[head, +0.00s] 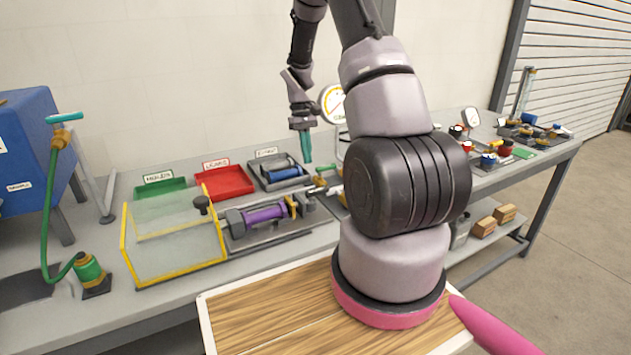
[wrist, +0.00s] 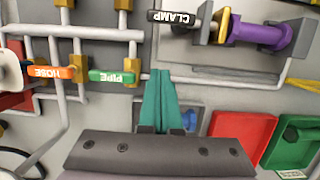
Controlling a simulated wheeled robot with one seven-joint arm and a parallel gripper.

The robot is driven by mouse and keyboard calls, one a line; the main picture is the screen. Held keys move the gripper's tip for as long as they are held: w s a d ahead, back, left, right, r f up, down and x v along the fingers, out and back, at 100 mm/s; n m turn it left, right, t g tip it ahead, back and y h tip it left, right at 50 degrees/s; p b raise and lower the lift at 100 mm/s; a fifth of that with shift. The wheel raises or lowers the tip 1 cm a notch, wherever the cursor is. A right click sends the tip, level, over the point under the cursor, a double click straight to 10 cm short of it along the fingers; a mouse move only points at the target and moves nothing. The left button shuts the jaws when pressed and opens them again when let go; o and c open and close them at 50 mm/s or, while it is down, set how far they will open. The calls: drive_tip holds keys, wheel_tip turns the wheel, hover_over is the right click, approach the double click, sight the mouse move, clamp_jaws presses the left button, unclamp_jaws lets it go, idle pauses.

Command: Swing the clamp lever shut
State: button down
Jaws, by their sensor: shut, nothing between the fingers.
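The clamp's black lever, lettered CLAMP upside down (wrist: 175,17), lies at the top of the wrist view. To its right are a yellow clamp part (wrist: 222,25) and a purple cylinder (wrist: 264,36) in a grey cradle. In the head view the purple cylinder (head: 264,216) sits on the bench fixture; I cannot make out the lever clearly there. My gripper (head: 307,160) is above the bench, behind the fixture, its teal fingers pointing down. In the wrist view the fingers (wrist: 161,78) are together and empty, apart from the lever.
An orange HOSE lever (wrist: 50,72) and a green PIPE lever (wrist: 112,78) sit on pipework beside my fingers. A yellow-edged clear guard (head: 175,243) stands left of the fixture. Red (head: 227,181) and green (head: 160,190) trays lie behind. My arm hides part of the bench.

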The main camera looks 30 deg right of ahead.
sight(317, 194)
drive_tip(key=x, duration=0.6)
drive_tip(key=s, duration=0.3)
drive_tip(key=shift+s+f, duration=0.1)
drive_tip(key=shift+f, duration=0.2)
drive_tip(key=shift+s+d, duration=0.1)
drive_tip(key=shift+s, duration=0.4)
